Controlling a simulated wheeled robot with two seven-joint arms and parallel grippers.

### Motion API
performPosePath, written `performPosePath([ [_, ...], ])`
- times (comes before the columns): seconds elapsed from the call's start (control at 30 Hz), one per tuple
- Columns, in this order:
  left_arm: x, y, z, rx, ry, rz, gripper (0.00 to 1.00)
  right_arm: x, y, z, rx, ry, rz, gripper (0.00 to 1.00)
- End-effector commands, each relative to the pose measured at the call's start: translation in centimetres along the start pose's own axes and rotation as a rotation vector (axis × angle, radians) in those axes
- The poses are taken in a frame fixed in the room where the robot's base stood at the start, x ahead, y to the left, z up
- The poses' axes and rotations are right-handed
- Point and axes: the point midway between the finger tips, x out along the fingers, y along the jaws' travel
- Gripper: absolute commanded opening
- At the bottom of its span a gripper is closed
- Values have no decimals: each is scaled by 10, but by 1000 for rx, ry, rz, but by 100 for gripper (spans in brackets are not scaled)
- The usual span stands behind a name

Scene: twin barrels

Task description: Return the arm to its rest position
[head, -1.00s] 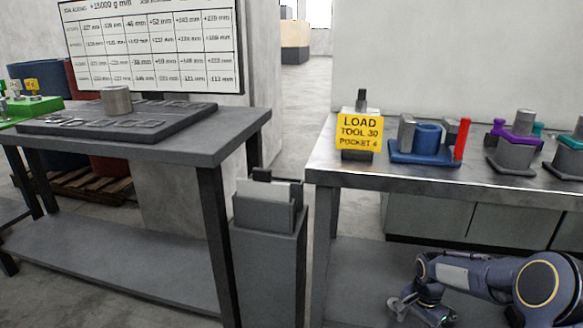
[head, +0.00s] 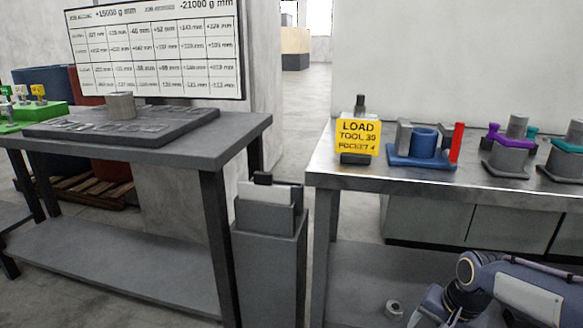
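My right arm (head: 500,290) comes in at the lower right corner, in front of the right bench. It is bent, with its forearm pointing down and left. Its wrist end runs out of the bottom edge of the picture, so the fingers of my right gripper are not shown. My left arm and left gripper are not in view.
A small grey ring-like piece (head: 394,308) shows low, left of my arm. The right bench (head: 350,172) holds a yellow sign (head: 358,138), a blue fixture (head: 421,162) and other holders. A grey bin stand (head: 268,245) stands between it and the left table (head: 215,145).

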Motion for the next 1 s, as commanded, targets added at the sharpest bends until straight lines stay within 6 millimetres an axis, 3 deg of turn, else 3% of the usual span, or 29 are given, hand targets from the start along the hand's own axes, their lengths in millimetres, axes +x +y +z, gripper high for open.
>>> performPosePath([
  [0.03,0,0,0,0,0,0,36,-19,5,18,-44,19,-34,71],
  [0.1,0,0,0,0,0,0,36,-39,12,45,-118,38,-83,71],
  [0.2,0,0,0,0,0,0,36,-58,22,84,-221,68,-148,71],
  [0.5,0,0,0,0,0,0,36,-71,41,163,-435,150,-278,71],
  [0.73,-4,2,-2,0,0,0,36,-70,48,202,-549,204,-346,71],
  [0.8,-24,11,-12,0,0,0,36,-94,42,198,-544,197,-341,71],
  [1.0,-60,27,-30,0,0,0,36,-137,34,194,-543,197,-340,71],
])
